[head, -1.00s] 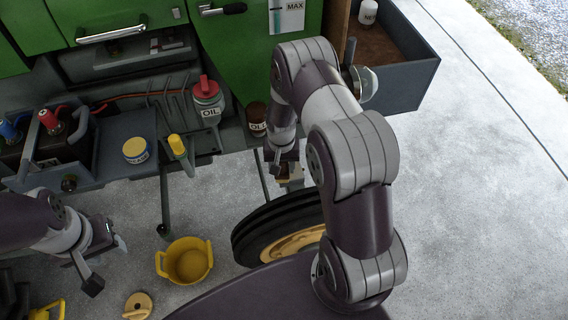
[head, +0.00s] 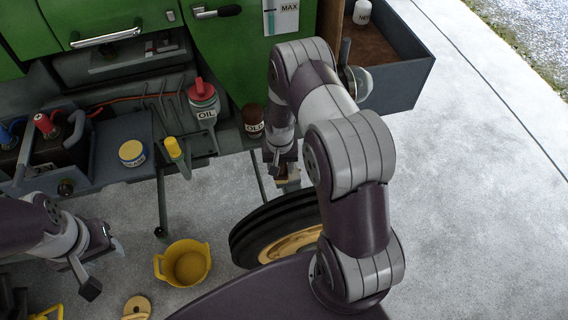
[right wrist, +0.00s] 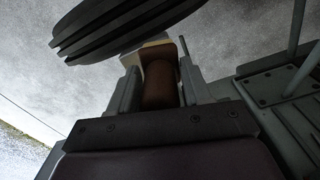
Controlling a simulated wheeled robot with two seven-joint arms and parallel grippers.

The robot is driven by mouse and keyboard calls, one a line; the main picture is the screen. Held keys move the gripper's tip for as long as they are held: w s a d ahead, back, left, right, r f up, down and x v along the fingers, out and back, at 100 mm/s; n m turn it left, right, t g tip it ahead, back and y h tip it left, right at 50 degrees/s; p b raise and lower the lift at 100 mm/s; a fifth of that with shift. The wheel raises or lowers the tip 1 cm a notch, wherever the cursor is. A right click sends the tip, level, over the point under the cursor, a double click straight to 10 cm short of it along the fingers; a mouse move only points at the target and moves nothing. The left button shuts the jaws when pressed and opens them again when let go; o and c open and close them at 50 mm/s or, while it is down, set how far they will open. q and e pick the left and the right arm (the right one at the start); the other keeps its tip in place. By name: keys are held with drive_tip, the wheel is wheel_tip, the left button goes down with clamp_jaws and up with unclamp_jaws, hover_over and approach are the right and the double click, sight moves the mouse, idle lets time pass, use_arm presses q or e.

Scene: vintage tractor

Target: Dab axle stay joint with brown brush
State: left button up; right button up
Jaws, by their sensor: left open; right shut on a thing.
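My right gripper (head: 285,172) points down beside the tractor's front wheel (head: 268,235), partly behind my own arm. In the right wrist view, it is shut on the brown brush (right wrist: 160,85). The brush's brown handle sits between the two fingers, and its paler end lies close to the dark tyre (right wrist: 125,22); I cannot tell whether they touch. Thin grey rods (right wrist: 297,35) rise from a bolted plate at the right. I cannot clearly pick out the axle stay joint. My left gripper (head: 104,267) is open and empty at the lower left.
A yellow tub (head: 184,262) stands on the concrete between my arms. A red-capped oil can (head: 203,105), a brown can marked OLD (head: 253,120) and a yellow-lidded tin (head: 132,153) stand along the tractor. An open grey drawer (head: 400,75) juts out at the upper right.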

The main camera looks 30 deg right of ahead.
drive_tip(key=shift+w+a, duration=0.1)
drive_tip(key=shift+a, duration=0.25)
drive_tip(key=shift+d, duration=0.1)
drive_tip(key=shift+s+d, duration=0.2)
drive_tip(key=shift+d, duration=0.7)
drive_tip(key=shift+a, duration=0.1)
drive_tip(key=shift+w+a, duration=0.2)
drive_tip(key=shift+a, duration=0.7)
drive_tip(key=shift+d, duration=0.1)
